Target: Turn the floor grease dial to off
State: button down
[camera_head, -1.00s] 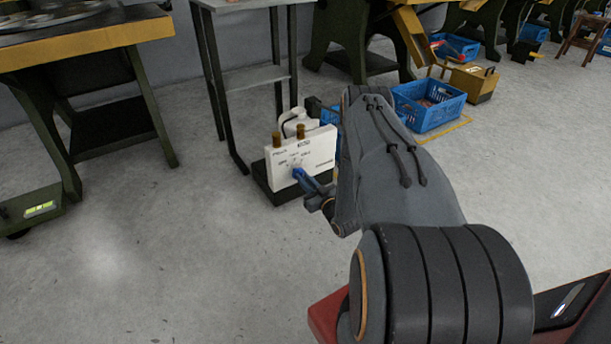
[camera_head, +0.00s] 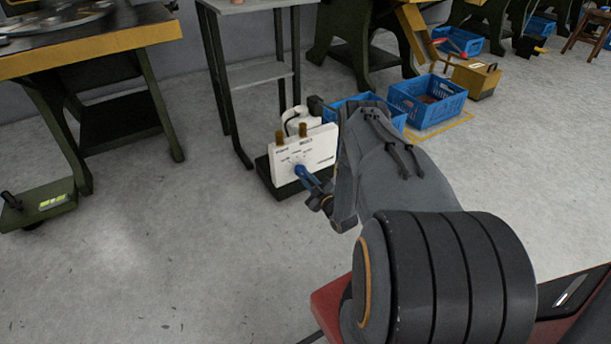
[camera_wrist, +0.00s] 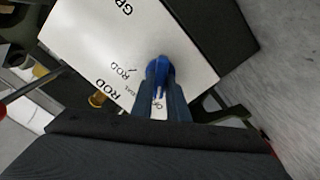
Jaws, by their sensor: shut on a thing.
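The grease unit is a white box (camera_head: 318,151) with brass fittings on top, standing on a dark base on the floor. Its front panel also fills the upper part of the wrist view (camera_wrist: 100,35), with printed labels reading "ROD" and a partly hidden one. The blue dial (camera_wrist: 157,67) is on that panel. My gripper (camera_wrist: 160,80) is shut on the dial, its fingers in front of the panel. In the head view my blue-tipped gripper (camera_head: 302,172) reaches the panel's lower left. The dial's pointer and the label under my fingers are mostly hidden.
A grey metal stand (camera_head: 250,78) is behind the unit. Blue crates (camera_head: 428,98) stand on the floor to the right. A green-legged bench with a yellow edge (camera_head: 95,52) is at left. The floor (camera_head: 150,240) in front is clear.

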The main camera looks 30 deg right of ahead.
jog(key=shift+f, duration=0.1)
dwell(0.4)
jog(key=c, duration=1.7)
grip_release()
jog(key=shift+s, duration=0.15)
jog(key=s+p, duration=0.2)
jog(key=s, duration=0.5)
jog(key=shift+s+d+p, duration=0.15)
jog(key=shift+s+p, duration=0.15)
jog(key=shift+p, duration=0.1)
